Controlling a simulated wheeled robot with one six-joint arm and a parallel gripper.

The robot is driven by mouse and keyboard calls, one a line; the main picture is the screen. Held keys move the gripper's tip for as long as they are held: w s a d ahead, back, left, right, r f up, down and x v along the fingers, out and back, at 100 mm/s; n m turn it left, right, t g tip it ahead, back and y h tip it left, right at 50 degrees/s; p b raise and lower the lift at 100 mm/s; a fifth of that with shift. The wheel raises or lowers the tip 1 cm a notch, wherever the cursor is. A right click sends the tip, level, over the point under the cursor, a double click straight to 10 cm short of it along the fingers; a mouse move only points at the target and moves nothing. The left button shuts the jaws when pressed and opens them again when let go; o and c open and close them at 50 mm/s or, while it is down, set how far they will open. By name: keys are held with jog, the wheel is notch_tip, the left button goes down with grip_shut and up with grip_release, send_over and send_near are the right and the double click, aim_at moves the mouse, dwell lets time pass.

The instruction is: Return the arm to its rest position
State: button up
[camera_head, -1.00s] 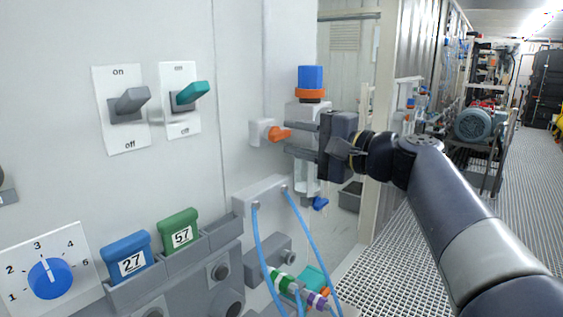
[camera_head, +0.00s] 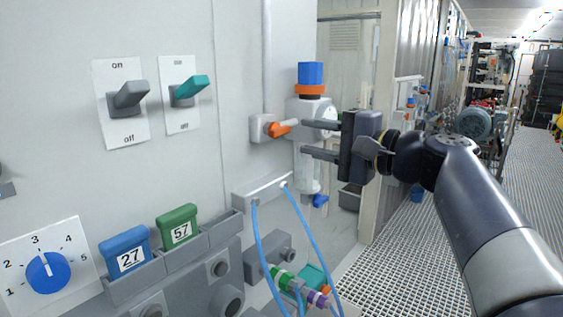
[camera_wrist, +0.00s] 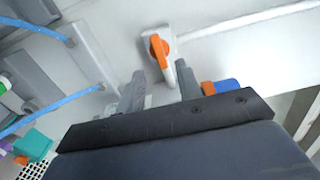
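My gripper (camera_head: 322,140) is in front of the wall panel, to the right of a small white valve with an orange handle (camera_head: 279,129). Its two fingers are apart, with nothing seen between them. In the wrist view the gripper (camera_wrist: 158,88) also shows spread fingers, and the orange handle (camera_wrist: 160,50) lies beyond the fingertips, apart from them. A clear vessel (camera_head: 309,172) with a blue and orange cap (camera_head: 311,76) hangs behind the fingers, partly hidden by them. My arm reaches in from the lower right.
The wall carries a grey switch (camera_head: 128,98), a teal switch (camera_head: 188,90), a blue dial (camera_head: 48,271), a blue tag 27 (camera_head: 125,250) and a green tag 57 (camera_head: 178,230). Blue hoses (camera_head: 308,235) hang below the gripper.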

aim_at(284, 131)
jog(key=x, duration=0.6)
jog(key=shift+s+p, duration=0.1)
jog(key=shift+p, duration=0.3)
jog(key=shift+d+f+n, duration=0.1)
jog(key=shift+n, duration=0.5)
jog(key=shift+s+n+b, duration=0.1)
jog(key=shift+n+b, duration=0.3)
jog(key=shift+n, duration=0.5)
jog(key=n, duration=0.5)
jog(key=shift+r, duration=0.2)
jog(key=shift+n, duration=0.3)
